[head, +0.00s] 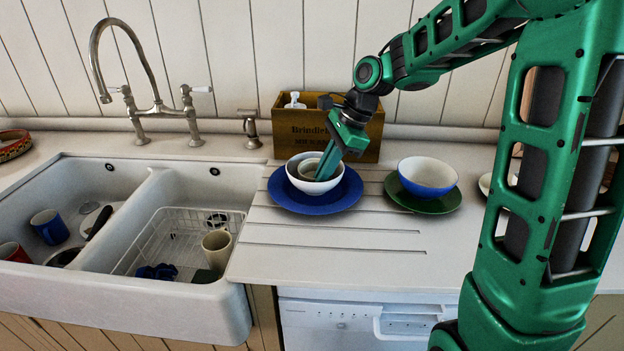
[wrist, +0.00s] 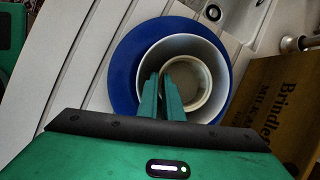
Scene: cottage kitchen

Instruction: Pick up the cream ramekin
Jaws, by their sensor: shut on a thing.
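The cream ramekin (head: 308,169) sits inside a white-lined bowl (head: 318,187), which stands on a blue plate (head: 347,190) on the draining board. In the wrist view the ramekin (wrist: 193,79) shows as a small cream ring within the bowl (wrist: 216,58), with the blue plate (wrist: 122,65) around them. My gripper (head: 324,171) reaches down into the bowl. In the wrist view my gripper (wrist: 163,88) is shut on the ramekin's near-left wall. The fingertips hide part of that wall. I cannot tell whether the ramekin is clear of the bowl's bottom.
A blue-and-white bowl (head: 428,173) on a green plate (head: 409,201) stands to the right. A wooden crate (head: 291,131) is behind. A double sink (head: 150,185) with mugs and a wire rack is at left. The front draining board is clear.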

